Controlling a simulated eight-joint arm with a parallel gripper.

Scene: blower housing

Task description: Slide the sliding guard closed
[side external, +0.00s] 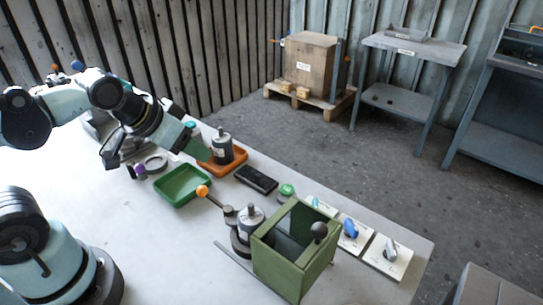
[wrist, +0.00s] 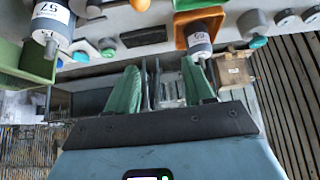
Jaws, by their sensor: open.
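The sliding guard (side external: 285,262) is a green, open-topped box with a black ball knob (side external: 320,232), at the front right of the table. A grey cylindrical motor (side external: 249,219) stands on a dark base just left of the guard, outside it as far as I can see. A thin rail (side external: 232,256) runs out from the guard's lower left. In the wrist view, the guard's green wall (wrist: 40,62) is partly cut off at the left, beside the labelled motor (wrist: 52,22). My gripper (wrist: 160,88) has green fingers, open and empty; in the side view it is above the table's back, far from the guard.
An orange tray (side external: 238,158) with another motor (side external: 221,146) is near my gripper. A green tray (side external: 165,194), a black flat device (side external: 256,179) and an orange-knobbed lever (side external: 203,191) lie between there and the guard. Switch plates (side external: 389,257) line the right edge.

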